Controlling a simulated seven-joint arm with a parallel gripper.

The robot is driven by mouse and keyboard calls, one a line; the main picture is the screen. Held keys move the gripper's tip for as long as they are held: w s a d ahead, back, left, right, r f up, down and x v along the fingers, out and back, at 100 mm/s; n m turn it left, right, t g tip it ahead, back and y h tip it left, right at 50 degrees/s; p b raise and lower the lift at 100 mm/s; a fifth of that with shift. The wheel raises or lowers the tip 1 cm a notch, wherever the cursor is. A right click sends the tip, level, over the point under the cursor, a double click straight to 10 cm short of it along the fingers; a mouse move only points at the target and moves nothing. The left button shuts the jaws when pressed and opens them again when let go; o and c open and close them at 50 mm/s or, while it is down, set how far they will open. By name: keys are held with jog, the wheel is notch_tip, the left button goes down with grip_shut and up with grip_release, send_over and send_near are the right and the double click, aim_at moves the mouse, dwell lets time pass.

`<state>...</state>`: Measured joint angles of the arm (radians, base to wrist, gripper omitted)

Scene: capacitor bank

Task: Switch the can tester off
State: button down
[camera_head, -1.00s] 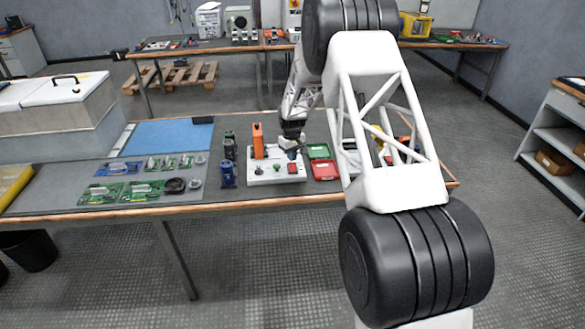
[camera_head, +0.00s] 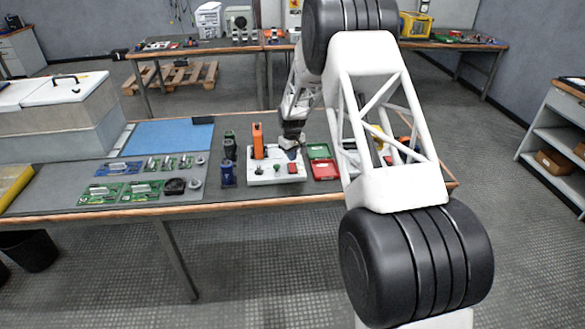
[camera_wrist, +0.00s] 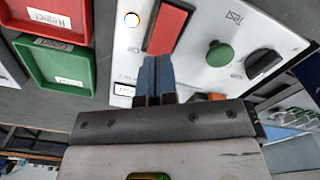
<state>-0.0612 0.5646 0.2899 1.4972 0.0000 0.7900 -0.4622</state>
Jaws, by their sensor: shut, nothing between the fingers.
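The can tester (camera_head: 262,179) is a white box on the front workbench, with an orange upright part at its back left. In the wrist view its white panel (camera_wrist: 196,77) carries a red rocker switch (camera_wrist: 167,29), a round green button (camera_wrist: 220,54) and a black knob (camera_wrist: 263,63). My gripper (camera_wrist: 155,82) is shut and empty. Its blue fingertips are at the near end of the red switch; I cannot tell whether they touch it. In the head view my gripper (camera_head: 291,150) is above the tester.
A green bin (camera_wrist: 54,62) and a red bin (camera_wrist: 57,18) labelled Reject stand right beside the tester. Dark and blue cylindrical cans (camera_head: 228,172) stand to its left in the head view. Circuit boards (camera_head: 140,190) and a blue mat (camera_head: 168,139) lie further left.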

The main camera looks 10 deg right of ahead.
aim_at(292, 164)
jog(key=shift+f, duration=1.4)
dwell(1.7)
jog(key=shift+r, duration=0.1)
jog(key=shift+r, duration=3.35)
jog(key=shift+r, duration=0.15)
